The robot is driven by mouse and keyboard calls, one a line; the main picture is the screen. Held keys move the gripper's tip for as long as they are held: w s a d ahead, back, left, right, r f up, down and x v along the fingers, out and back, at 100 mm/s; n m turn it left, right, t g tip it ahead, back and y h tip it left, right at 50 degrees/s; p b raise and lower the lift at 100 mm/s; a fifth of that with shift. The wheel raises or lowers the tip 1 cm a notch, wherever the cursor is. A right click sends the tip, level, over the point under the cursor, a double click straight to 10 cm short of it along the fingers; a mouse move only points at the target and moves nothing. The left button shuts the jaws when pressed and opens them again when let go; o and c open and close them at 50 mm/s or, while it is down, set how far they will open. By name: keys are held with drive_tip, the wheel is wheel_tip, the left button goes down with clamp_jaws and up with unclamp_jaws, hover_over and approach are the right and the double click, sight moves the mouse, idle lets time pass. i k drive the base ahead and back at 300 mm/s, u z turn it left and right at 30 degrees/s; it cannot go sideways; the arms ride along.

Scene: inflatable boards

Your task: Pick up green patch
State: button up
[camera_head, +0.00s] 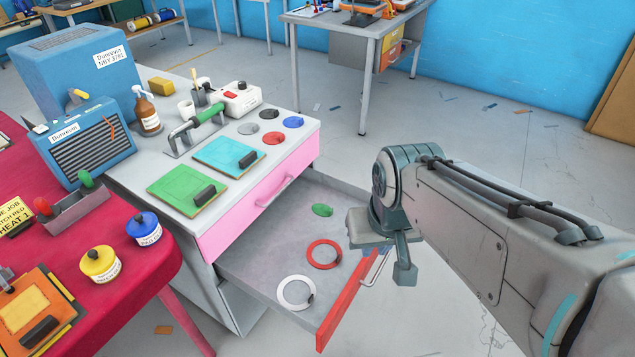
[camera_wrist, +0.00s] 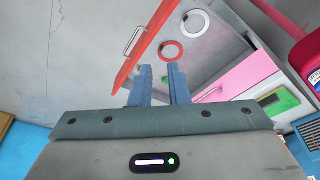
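The green patch (camera_head: 322,210) is a small flat green oval with a small darker tab. It lies on the floor of the open drawer (camera_head: 262,262), toward its back right. I cannot make out the green patch in the wrist view.
A red ring (camera_head: 323,243) and a white ring (camera_head: 282,292) share the drawer with the patch. The drawer's red front (camera_head: 340,318) and its handle are close to my gripper. The pink drawer (camera_head: 236,224) above is shut. A green board (camera_head: 176,184) lies on the worktop.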

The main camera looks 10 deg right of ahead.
sight(321, 209)
drive_tip(key=k, duration=1.2)
drive_tip(key=z, duration=1)
drive_tip(key=i, duration=1.95)
drive_tip(key=u, duration=1.05)
drive_tip(key=i, duration=0.5)
drive_tip(key=u, duration=0.5)
